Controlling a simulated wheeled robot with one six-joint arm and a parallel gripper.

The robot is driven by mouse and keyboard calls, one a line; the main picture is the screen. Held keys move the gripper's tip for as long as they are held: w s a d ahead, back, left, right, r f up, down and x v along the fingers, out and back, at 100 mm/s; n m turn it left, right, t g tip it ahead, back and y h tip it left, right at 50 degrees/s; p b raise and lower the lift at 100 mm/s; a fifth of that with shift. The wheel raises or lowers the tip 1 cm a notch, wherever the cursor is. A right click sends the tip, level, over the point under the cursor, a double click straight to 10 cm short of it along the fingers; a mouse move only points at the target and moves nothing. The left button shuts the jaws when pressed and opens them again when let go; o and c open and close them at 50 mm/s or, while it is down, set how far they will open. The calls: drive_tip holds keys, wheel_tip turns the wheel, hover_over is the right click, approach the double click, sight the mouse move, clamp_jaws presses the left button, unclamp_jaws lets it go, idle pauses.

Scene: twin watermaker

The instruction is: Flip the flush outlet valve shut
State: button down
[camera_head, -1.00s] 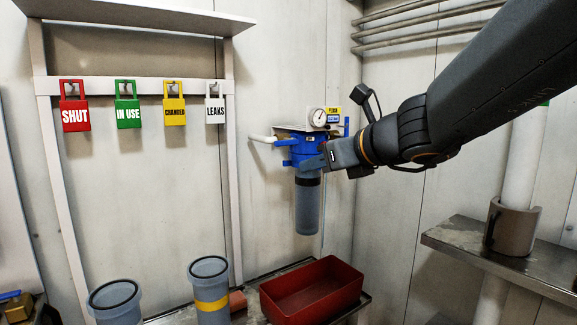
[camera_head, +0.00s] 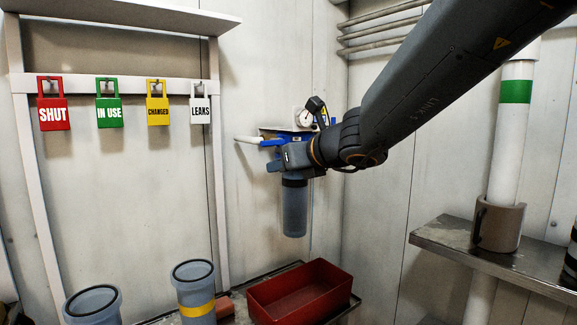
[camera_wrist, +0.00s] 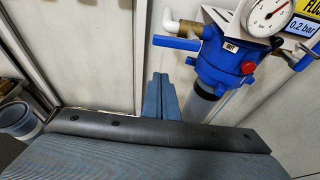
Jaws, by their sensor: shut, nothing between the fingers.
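The filter housing has a blue head (camera_wrist: 222,62) with a red button and a grey canister (camera_head: 294,208) below, mounted on the wall. A white outlet pipe (camera_wrist: 180,27) leaves the head's left side. A blue lever (camera_wrist: 176,43) sticks out left just below the pipe, roughly in line with it; I take it for the flush outlet valve handle. A second blue lever (camera_wrist: 306,58) shows on the right side. My gripper (camera_wrist: 160,84) is shut and empty, below the left lever and apart from it in the wrist view. In the head view my gripper (camera_head: 270,164) overlaps the blue head.
A red bin (camera_head: 300,292) and grey canisters (camera_head: 195,285) stand below. Coloured tags (camera_head: 109,107) hang on a rail at left. A steel shelf (camera_head: 450,245) juts out at right.

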sight(271, 142)
drive_tip(key=r, duration=0.1)
drive_tip(key=w+r+p, duration=0.1)
drive_tip(key=r+p, duration=0.1)
drive_tip(key=shift+w+a+r, duration=0.15)
drive_tip(key=shift+a+r, duration=0.15)
drive_tip(key=shift+a, duration=0.1)
